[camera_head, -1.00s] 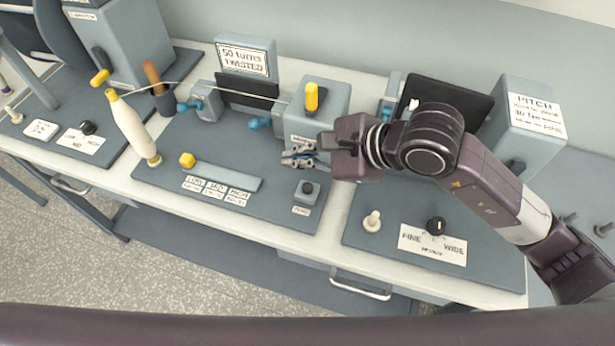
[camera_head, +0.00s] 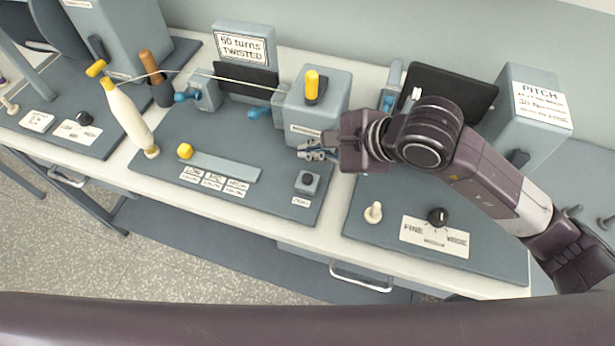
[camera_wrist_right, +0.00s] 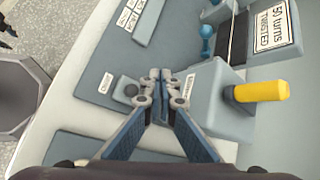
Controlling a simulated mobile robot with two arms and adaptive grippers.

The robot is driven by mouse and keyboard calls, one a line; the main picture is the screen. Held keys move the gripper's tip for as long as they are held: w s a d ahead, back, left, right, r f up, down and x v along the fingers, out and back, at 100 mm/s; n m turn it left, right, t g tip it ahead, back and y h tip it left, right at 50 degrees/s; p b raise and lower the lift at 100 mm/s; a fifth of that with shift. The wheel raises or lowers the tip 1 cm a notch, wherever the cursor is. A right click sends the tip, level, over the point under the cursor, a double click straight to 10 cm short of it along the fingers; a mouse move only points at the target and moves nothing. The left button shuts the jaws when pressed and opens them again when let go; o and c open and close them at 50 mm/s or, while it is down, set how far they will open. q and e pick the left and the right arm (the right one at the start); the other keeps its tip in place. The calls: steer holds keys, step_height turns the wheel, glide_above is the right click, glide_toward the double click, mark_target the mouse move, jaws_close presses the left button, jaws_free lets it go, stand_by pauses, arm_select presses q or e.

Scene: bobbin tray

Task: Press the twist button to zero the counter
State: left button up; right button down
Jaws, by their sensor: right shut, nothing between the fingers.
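The button box (camera_head: 307,183) is a small grey block with a dark round button on top, at the front right of the middle mat, a label in front of it. It also shows in the right wrist view as a grey block (camera_wrist_right: 126,90), left of the fingertips. My right gripper (camera_head: 308,151) is shut and empty, above and behind the button, apart from it in the picture. Its fingertips (camera_wrist_right: 160,75) meet in the wrist view. A sign (camera_head: 243,46) behind reads "50 turns TWISTED". My left gripper is not in view.
A grey block with a yellow knob (camera_head: 312,88) stands close behind my right gripper. A light grey slide bar with a yellow knob (camera_head: 185,151) lies left of the button. The right mat holds a pale peg (camera_head: 373,212) and a dark dial (camera_head: 437,216).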

mark_target(310, 179)
step_height(310, 179, down, 6)
steer(key=b, duration=0.3)
steer(key=shift+r, duration=0.25)
steer(key=shift+f+b, duration=0.35)
steer(key=shift+b, duration=0.35)
stand_by(0.4)
steer(key=shift+f+b, duration=0.4)
steer(key=shift+b, duration=0.3)
steer(key=shift+f+b, duration=0.6)
steer(key=shift+b, duration=0.15)
stand_by(0.5)
steer(key=shift+r, duration=0.1)
steer(key=shift+r+p, duration=0.4)
steer(key=shift+r, duration=0.5)
steer(key=shift+r, duration=0.1)
steer(key=shift+r+p, duration=1.2)
steer(key=shift+r, duration=1.2)
